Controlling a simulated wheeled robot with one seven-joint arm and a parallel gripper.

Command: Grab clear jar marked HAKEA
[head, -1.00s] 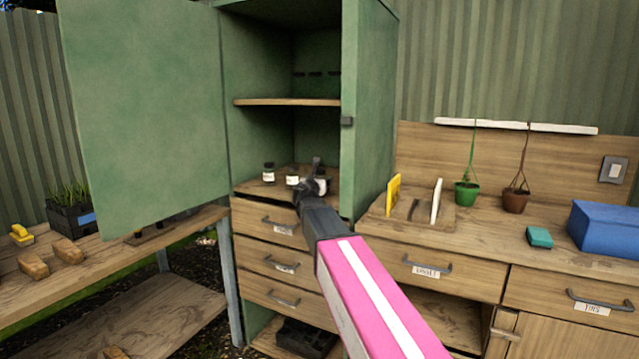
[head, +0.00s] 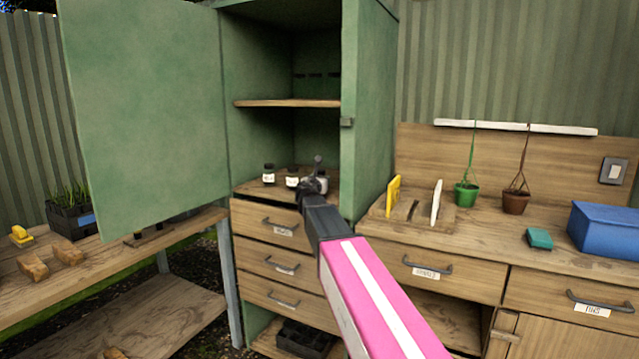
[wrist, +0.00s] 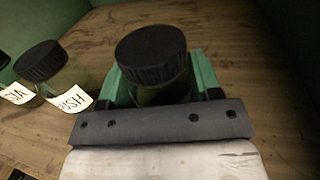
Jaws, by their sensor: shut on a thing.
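A clear jar with a black lid (wrist: 152,52) stands between the green fingers of my gripper (wrist: 165,88) in the wrist view. The gripper is shut on this jar. Its label is out of sight, so I cannot read its name. In the head view my gripper (head: 316,184) is at the right of the cabinet's lower shelf and largely covers the jar. A second black-lidded jar (wrist: 68,78) stands just left of the gripper, with a tilted, partly hidden label. A third jar (wrist: 8,92) is cut off at the left edge.
The two other jars stand on the lower shelf (head: 250,187) in the head view. The green cabinet's open door (head: 145,110) is at left, and its side wall (head: 370,120) is close right of my arm. An upper shelf (head: 287,102) lies above.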

